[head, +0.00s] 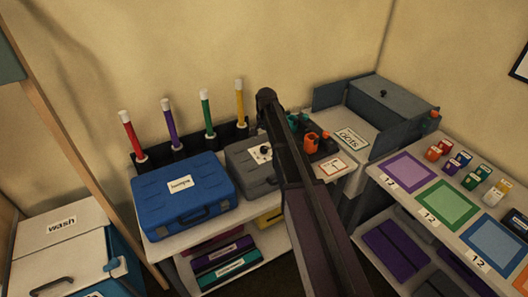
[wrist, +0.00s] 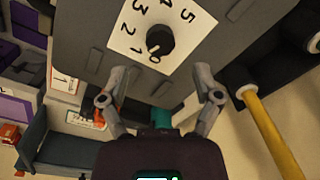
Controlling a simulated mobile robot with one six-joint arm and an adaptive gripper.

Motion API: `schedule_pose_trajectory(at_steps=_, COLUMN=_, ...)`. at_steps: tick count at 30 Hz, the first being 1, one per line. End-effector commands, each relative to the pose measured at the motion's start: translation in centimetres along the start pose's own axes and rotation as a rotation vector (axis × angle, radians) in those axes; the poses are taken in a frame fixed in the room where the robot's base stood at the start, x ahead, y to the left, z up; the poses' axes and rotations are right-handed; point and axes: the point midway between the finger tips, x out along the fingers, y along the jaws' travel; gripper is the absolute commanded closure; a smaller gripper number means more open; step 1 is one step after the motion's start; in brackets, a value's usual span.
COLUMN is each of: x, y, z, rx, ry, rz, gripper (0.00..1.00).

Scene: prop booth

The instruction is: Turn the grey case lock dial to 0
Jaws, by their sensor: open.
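The grey case (head: 243,163) lies on the white shelf, partly hidden behind my arm in the head view. Its lock dial (head: 264,150) is a small black knob on a white plate. In the wrist view the black dial (wrist: 160,42) sits on the white numbered plate (wrist: 178,22), with 0 to 5 around it. A small pale mark on the knob is on its lower-left side, near 0 and 1; I cannot tell exactly which it meets. My gripper (wrist: 158,78) is open and empty, its fingers spread either side below the dial, apart from it.
A blue case (head: 182,195) stands left of the grey case. Several coloured tubes stand in holders behind, the yellow one (head: 240,100) nearest the grey case. Orange and teal-topped objects (head: 311,143) and a grey bin (head: 390,102) are to the right.

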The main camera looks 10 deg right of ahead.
Motion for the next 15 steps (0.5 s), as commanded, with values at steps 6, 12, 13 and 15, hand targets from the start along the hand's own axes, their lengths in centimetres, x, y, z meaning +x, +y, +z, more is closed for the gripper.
schedule_pose_trajectory(at_steps=6, x=2.1, y=0.0, z=0.0, rx=0.000, ry=0.000, rz=0.000, gripper=0.18)
schedule_pose_trajectory(at_steps=12, x=3.6, y=0.0, z=0.0, rx=0.000, ry=0.000, rz=0.000, gripper=0.18)
schedule_pose_trajectory(at_steps=13, x=3.8, y=0.0, z=0.0, rx=0.000, ry=0.000, rz=0.000, gripper=0.18)
schedule_pose_trajectory(at_steps=15, x=4.2, y=0.0, z=0.0, rx=0.000, ry=0.000, rz=0.000, gripper=0.18)
